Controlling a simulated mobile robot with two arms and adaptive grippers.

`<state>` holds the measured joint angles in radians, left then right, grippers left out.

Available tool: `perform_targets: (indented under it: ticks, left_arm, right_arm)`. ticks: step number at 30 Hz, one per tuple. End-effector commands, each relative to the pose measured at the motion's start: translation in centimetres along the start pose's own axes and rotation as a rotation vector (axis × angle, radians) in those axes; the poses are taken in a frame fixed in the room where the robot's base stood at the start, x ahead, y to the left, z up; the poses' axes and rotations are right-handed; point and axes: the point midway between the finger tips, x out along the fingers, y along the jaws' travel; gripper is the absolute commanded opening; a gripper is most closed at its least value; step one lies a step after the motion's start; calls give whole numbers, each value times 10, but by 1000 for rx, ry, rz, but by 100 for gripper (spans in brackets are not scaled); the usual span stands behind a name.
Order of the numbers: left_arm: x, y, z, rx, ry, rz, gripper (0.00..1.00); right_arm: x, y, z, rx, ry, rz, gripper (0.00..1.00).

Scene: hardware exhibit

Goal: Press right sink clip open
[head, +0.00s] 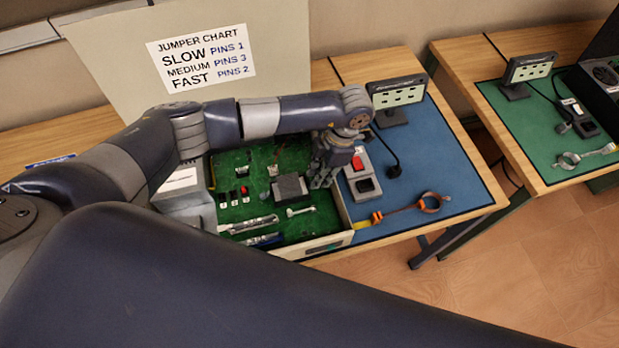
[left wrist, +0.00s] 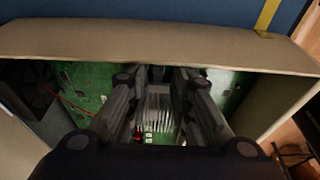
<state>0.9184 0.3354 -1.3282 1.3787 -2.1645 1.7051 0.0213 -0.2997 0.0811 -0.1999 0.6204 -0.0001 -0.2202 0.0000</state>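A dark heat sink block (head: 290,187) sits on the green circuit board (head: 240,213) inside a beige-walled case. In the left wrist view, pale upright fins (left wrist: 158,108) show between my fingers. My left gripper (head: 322,178) points down over the right part of the board, just right of the sink. Its two fingers (left wrist: 158,80) are apart with nothing visible held. I cannot tell whether the fingertips touch anything. I cannot make out the right sink clip; the gripper covers that area. My right gripper is not in view.
The case's front wall (head: 326,243) borders the board. A grey box with a red switch (head: 358,161) stands close right of the case. An orange-handled ring tool (head: 430,203) lies on the blue mat (head: 440,165). A jumper chart (head: 201,59) stands behind.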

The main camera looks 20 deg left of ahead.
Motion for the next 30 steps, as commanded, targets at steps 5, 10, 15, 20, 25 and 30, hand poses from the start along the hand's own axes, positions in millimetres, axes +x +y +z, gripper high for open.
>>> perform_targets:
  ticks: [5, 10, 15, 20, 25, 30]
  left_arm:
    - [-15, 1, -4, -2, 1, 1, 21]
    - [-27, 1, -8, -3, 2, 1, 21]
    - [-38, 2, -11, -4, 2, 3, 21]
    - [-48, 2, -14, -4, 3, 2, 21]
    - [-50, 1, -14, -4, 4, 1, 21]
    - [-50, 2, -14, -4, 3, 1, 21]
  right_arm:
    - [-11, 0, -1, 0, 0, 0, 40]
    - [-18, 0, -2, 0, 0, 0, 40]
    - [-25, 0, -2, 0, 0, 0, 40]
    - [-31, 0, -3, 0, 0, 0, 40]
    - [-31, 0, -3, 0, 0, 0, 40]
    - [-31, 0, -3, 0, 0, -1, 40]
